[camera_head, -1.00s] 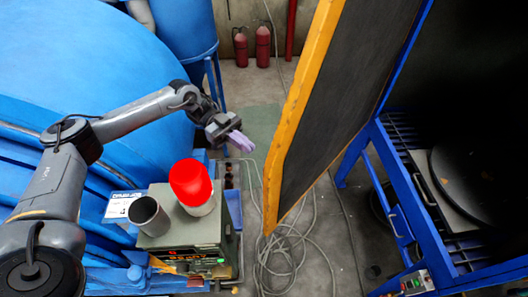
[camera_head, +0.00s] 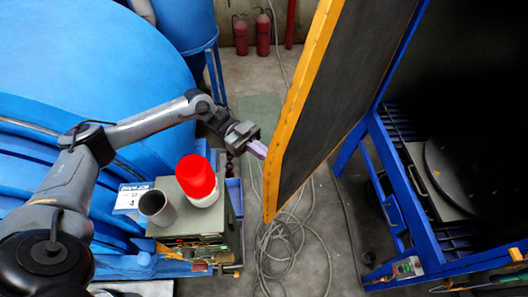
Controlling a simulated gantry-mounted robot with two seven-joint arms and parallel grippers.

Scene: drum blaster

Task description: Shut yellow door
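The yellow door (camera_head: 300,95) stands open, swung out from the blue blaster cabinet frame (camera_head: 408,200). It has a yellow edge and a dark inner panel (camera_head: 345,90). My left gripper (camera_head: 259,149) is at the left side of the door's lower yellow edge, its pale purple fingers pointing at the edge. The fingers are very close to the door; I cannot tell whether they touch it. They look close together, and their tips are partly hard to make out against the edge. My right gripper is not in view.
A grey-green control box (camera_head: 215,222) holds a red-topped container (camera_head: 197,182) and a grey cup (camera_head: 156,207) below my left arm. Cables (camera_head: 285,240) lie on the floor under the door. A round turntable (camera_head: 465,175) sits inside the cabinet. Fire extinguishers (camera_head: 262,33) stand at the back.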

